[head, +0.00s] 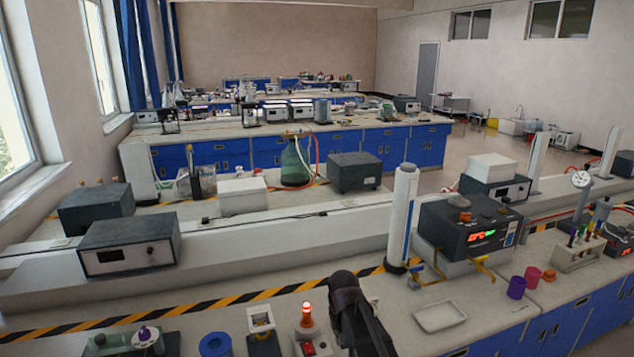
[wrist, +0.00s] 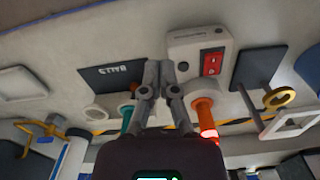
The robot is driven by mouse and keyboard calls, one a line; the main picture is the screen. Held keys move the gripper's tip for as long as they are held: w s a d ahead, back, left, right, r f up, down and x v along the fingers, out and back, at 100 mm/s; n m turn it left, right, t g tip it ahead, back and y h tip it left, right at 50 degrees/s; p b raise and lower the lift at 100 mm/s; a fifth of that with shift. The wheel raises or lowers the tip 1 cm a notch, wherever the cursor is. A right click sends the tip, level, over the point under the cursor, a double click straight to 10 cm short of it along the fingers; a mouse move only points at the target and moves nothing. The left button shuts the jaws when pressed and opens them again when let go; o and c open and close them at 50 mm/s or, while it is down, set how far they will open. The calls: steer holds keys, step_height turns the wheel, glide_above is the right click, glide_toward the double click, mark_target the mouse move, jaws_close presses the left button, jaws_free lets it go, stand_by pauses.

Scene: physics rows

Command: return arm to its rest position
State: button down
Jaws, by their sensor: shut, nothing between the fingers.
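My gripper (wrist: 157,72) shows in the wrist view with its grey fingers together and nothing between them. It hangs over the bench, between a dark lettered plate (wrist: 105,76) and a white switch box (wrist: 200,48) with a red rocker. An orange post (wrist: 204,108) with a glowing red end stands beside the right finger in that view. In the head view my dark arm (head: 352,312) reaches up from the bottom edge over the near bench, just right of the red-lit device (head: 307,332). The fingertips cannot be made out there.
A white tray (head: 440,317), purple cup (head: 516,287) and tall white column (head: 402,220) stand right of my arm. A blue ring-shaped piece (head: 215,345) and a clamp stand (head: 262,325) are to its left. The striped strip (head: 235,308) behind is mostly clear.

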steer(key=s+d+m, duration=0.2)
steer(key=s+d, duration=0.8)
steer(key=d, duration=0.1)
steer(key=shift+s, duration=0.35)
